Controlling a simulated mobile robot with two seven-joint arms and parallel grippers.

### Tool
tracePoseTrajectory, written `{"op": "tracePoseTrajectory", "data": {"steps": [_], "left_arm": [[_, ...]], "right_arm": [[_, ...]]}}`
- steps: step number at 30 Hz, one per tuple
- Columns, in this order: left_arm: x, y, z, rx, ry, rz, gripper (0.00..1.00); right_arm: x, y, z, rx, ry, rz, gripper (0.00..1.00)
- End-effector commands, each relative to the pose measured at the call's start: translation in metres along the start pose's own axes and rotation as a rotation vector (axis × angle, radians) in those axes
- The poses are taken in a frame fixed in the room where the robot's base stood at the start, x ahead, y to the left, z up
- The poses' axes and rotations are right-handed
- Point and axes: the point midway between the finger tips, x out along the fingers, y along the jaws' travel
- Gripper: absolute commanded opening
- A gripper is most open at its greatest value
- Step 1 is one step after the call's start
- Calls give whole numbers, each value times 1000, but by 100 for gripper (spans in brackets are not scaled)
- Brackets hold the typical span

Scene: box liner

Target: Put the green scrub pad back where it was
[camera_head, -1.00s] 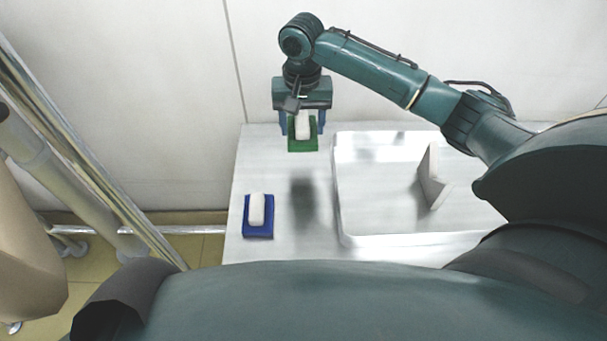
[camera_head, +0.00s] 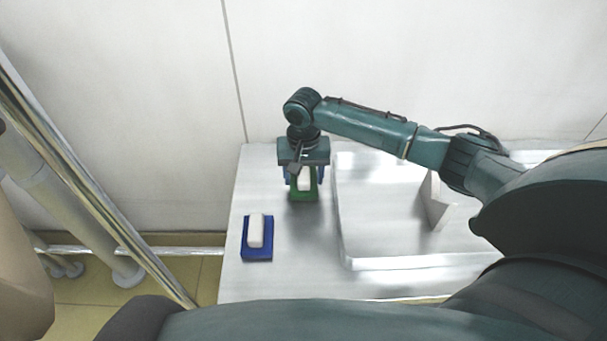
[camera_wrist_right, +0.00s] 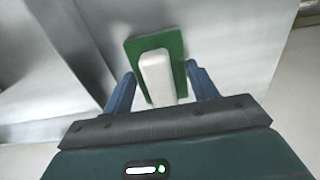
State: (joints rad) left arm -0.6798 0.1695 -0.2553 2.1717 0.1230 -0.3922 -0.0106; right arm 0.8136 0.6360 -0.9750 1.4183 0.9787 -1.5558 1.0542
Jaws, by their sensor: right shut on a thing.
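The green scrub pad (camera_head: 303,197), with a white block on top, is at the upper left of the table (camera_head: 300,270). My right gripper (camera_head: 305,180) is shut on the pad, with its blue fingers on either side. The pad looks close to the table top; I cannot tell whether it touches. In the right wrist view the green pad (camera_wrist_right: 133,50) and its white block sit between the fingertips (camera_wrist_right: 160,85). A blue pad (camera_head: 257,252) with a white block lies to the left and nearer. My left gripper is out of view.
A clear, shallow tray (camera_head: 345,225) lies to the right, with a pale upright plate (camera_head: 436,203) in its right part. The wall is behind the table. A metal rail (camera_head: 100,190) stands to the left.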

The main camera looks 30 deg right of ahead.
Motion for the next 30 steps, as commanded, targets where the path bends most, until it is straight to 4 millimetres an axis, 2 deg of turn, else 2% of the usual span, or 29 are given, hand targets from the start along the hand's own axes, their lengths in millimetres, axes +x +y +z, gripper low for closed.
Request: {"op": "tracePoseTrajectory", "data": {"steps": [7, 8, 15, 24, 30], "left_arm": [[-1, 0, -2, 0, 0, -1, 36], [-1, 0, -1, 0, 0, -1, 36], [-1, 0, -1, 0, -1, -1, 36], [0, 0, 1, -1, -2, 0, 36], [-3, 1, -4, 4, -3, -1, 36]], "right_arm": [[2, 0, 0, 0, -1, 0, 40], [2, 0, 0, 0, -1, 0, 61], [2, 0, 0, 0, -1, 0, 80], [-2, 0, 0, -1, 1, -1, 80], [-34, -1, 0, -1, 2, -3, 80]]}}
